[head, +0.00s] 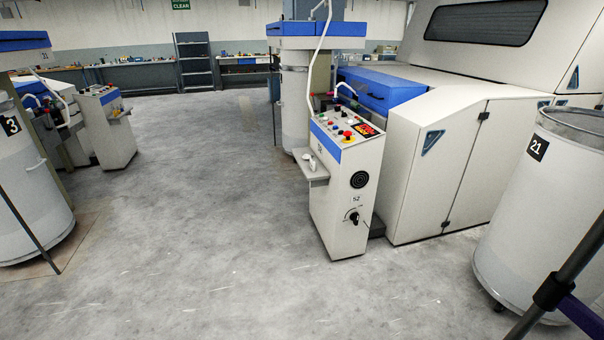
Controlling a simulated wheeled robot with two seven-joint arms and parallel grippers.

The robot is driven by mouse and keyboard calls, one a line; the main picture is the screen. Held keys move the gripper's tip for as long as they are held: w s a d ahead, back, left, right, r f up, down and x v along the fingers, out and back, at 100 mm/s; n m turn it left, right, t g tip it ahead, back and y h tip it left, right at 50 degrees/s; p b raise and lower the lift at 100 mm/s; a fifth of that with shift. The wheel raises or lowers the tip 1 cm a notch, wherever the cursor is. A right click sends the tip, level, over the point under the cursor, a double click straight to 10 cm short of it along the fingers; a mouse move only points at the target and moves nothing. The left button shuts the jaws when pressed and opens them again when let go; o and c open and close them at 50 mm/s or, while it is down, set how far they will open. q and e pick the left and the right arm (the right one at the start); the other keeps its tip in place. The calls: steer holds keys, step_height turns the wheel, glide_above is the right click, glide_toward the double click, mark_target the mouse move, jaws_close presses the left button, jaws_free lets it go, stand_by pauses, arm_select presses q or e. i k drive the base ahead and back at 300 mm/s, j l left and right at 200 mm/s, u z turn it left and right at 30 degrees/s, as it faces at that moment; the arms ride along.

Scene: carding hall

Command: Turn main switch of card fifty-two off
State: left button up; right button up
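The control cabinet of card fifty-two (332,205) stands upright in the middle right of the head view, with a "52" label on its front. Its main switch (354,217) is a black rotary knob low on the front face, with small markings around it that are too small to read. A round black grille (359,180) is above the label. The sloped top panel (345,130) carries several coloured buttons and a lit red display. Neither of my grippers is in view.
The white machine body (430,165) stands right behind the cabinet. A can marked 21 (520,215) and a dark pole (575,265) are at the right. A can marked 3 (30,200) is at the left. A small shelf (312,172) juts from the cabinet's left side. The grey floor ahead is clear.

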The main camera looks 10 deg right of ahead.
mark_target(354, 216)
steer(key=i+z, duration=0.2)
steer(key=i, duration=0.35)
steer(key=i+z, duration=0.25)
steer(key=i, duration=0.25)
steer(key=i+j+z, duration=0.2)
steer(key=i, duration=0.35)
steer(key=i+l+z, duration=0.15)
steer(key=i+l, duration=0.9)
steer(key=i+l+u, duration=0.15)
steer(key=l, duration=0.9)
steer(key=l+u, duration=0.15)
steer(key=l, duration=0.9)
steer(key=i, duration=0.05)
